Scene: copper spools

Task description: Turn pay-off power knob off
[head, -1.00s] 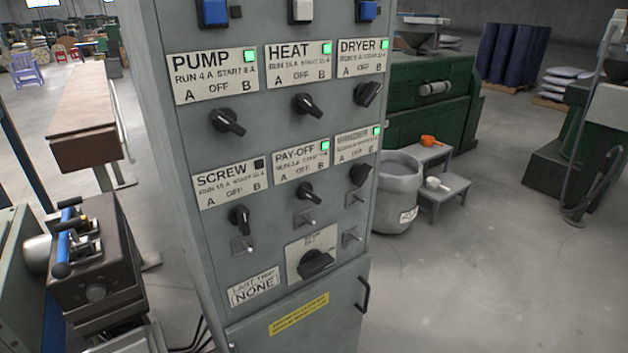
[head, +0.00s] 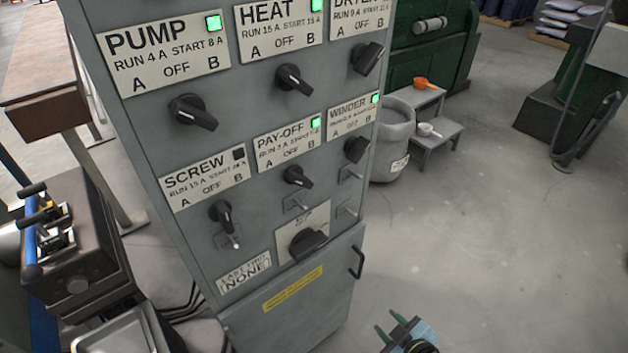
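The pay-off knob (head: 297,176) is a black rotary knob on the grey control cabinet (head: 200,240), below the PAY-OFF label (head: 284,145) marked A, OFF, B. Its handle slants from upper left to lower right. The pay-off lamp (head: 316,122) is lit green. My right gripper (head: 390,325) shows at the bottom edge, low and right of the cabinet, well apart from the knob. Its two green fingers are spread, with nothing between them. My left gripper is not in view.
Around it are the pump knob (head: 193,112), heat knob (head: 294,79), screw knob (head: 222,215) and winder knob (head: 356,149). A larger knob (head: 308,242) sits below. A door handle (head: 357,262) juts from the cabinet's lower right.

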